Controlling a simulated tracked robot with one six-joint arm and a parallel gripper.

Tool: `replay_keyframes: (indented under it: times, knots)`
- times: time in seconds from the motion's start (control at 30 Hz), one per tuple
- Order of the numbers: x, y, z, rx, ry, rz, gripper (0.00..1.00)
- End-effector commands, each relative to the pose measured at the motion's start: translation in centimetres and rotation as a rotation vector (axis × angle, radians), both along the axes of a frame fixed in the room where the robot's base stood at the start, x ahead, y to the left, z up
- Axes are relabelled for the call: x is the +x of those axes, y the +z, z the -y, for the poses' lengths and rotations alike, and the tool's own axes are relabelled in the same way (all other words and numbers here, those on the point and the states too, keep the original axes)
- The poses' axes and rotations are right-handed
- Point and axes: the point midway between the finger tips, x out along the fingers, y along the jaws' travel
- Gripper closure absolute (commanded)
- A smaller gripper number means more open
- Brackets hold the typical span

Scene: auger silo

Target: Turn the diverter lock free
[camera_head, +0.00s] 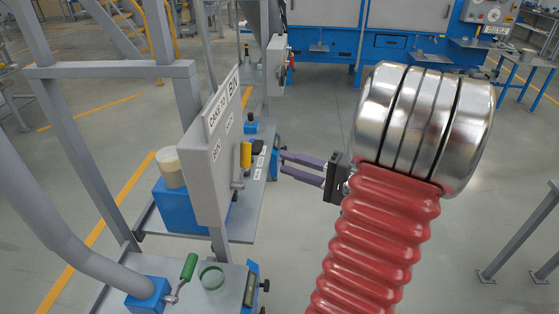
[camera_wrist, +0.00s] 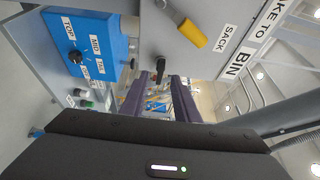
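The grey diverter panel (camera_head: 207,171) carries a sign reading CAKE TO BIN and a lever with a yellow grip (camera_head: 246,155). In the wrist view the yellow grip (camera_wrist: 193,36) is above my gripper, beside a SACK label. A small dark knob (camera_wrist: 160,66), apparently the diverter lock, sits on the panel's edge side, in line with the gap between my fingers. My gripper (camera_head: 283,164) has purple fingers, spread apart and empty, pointing at the panel side from the right. It shows from behind in the wrist view (camera_wrist: 159,79). I cannot tell whether the fingertips touch the knob.
A blue box (camera_wrist: 85,45) with a black selector and TOP and MID labels is left of my fingers in the wrist view. A green-handled valve (camera_head: 189,267) stands low in front. Grey frame posts (camera_head: 185,95) are at left. The floor (camera_head: 290,235) between bench and arm is clear.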

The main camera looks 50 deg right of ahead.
Motion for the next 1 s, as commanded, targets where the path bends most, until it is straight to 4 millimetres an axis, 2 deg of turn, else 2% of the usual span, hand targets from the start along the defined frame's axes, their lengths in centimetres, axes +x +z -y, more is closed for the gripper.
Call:
replay_keyframes:
  times: [0.1,0.3,1.0]
  knots:
    - [-1.5,0.0,0.5,0.0,-0.003,0.0,0.72]
    - [-2.9,0.0,0.8,0.0,-0.001,0.0,0.72]
    - [-3.1,-0.1,0.8,0.001,0.0,0.0,0.72]
